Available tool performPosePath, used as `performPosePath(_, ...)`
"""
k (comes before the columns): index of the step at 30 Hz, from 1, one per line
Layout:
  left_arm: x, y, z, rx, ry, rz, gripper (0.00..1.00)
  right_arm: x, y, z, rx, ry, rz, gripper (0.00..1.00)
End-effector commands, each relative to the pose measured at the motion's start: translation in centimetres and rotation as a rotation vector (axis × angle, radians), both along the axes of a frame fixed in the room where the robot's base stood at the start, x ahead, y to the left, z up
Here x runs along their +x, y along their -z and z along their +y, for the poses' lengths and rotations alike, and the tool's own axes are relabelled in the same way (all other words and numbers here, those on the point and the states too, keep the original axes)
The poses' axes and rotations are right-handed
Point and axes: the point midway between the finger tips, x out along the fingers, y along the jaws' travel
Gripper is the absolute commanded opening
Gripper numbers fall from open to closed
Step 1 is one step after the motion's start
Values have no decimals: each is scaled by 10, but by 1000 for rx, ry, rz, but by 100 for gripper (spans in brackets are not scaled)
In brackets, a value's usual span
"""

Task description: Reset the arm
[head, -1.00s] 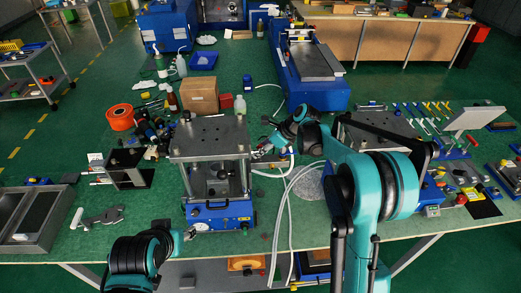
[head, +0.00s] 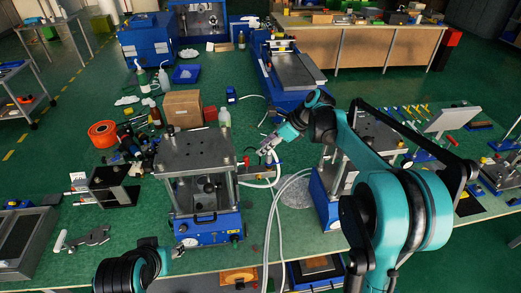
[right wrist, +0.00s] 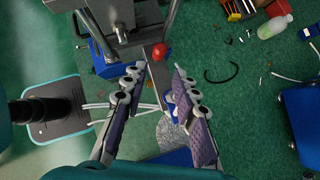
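My right arm reaches in from the lower right of the head view. Its gripper (head: 265,150) is above the bench, right of the middle press (head: 198,143). In the right wrist view the two fingers (right wrist: 157,72) are spread apart with nothing between their pads. A red ball knob (right wrist: 159,50) appears just beyond the fingertips; I cannot tell how near it is. My left arm shows at the bottom left of the head view, folded low by the bench's front edge. Its fingers cannot be made out clearly.
A second press (head: 365,130) stands right of the middle one, partly behind my right arm. White hoses run between them over the front edge. A metal tray (head: 25,240) lies at left.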

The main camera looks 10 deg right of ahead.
Motion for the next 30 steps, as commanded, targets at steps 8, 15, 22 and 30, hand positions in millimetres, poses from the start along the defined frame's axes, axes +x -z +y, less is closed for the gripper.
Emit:
performPosePath(8, 0, 0, 0, 0, 0, 0, 44, 0, 0, 0, 0, 0, 0, 29)
performPosePath(15, 0, 3, 0, 0, 0, 0, 44, -8, -1, 0, -26, -29, -27, 29)
performPosePath(22, 0, 24, 0, 0, 0, 0, 44, -77, 1, -2, -281, -326, -265, 29)
performPosePath(30, 0, 52, 0, 0, 0, 0, 44, -188, 33, -19, -720, -881, -575, 29)
